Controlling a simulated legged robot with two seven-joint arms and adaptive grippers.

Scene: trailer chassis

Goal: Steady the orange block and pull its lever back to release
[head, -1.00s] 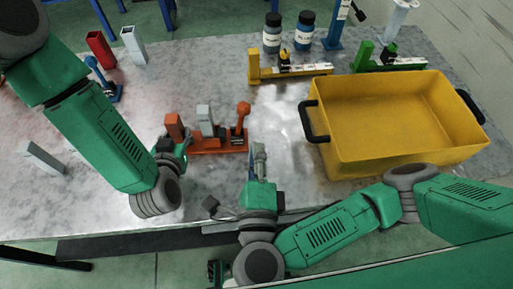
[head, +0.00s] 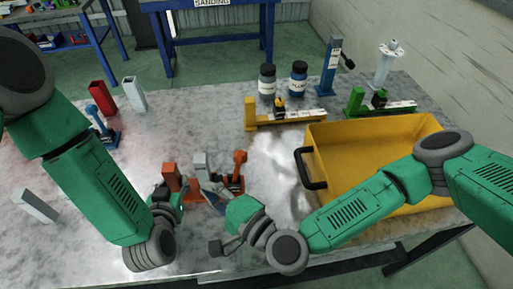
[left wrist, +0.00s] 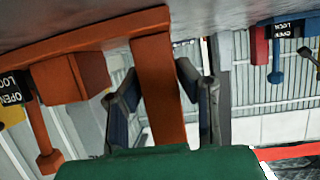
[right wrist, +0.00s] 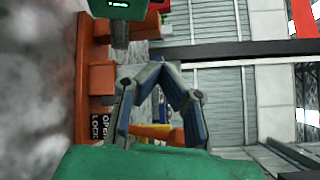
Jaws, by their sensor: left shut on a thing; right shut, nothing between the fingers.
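The orange block (head: 189,197) sits on the metal table, with an upright orange post (head: 170,176) at its left end and a round-topped orange lever (head: 239,168) at its right. My left gripper (head: 160,192) is at the post; the left wrist view shows its fingers (left wrist: 163,105) on both sides of the orange post (left wrist: 158,90). The lever (left wrist: 45,150) and an OPEN/LOCK label also show there. My right gripper (head: 212,190) is low at the block's near side, close to the lever. In the right wrist view its fingertips (right wrist: 160,78) meet, empty, beside the orange base (right wrist: 80,90). Contact with the lever cannot be told.
A grey square tube (head: 200,167) stands at the block's middle. A yellow bin (head: 350,170) stands on the right, partly behind my right arm. A yellow fixture (head: 285,120), bottles and a blue lever fixture (head: 105,130) are farther back. A grey tube lies at left.

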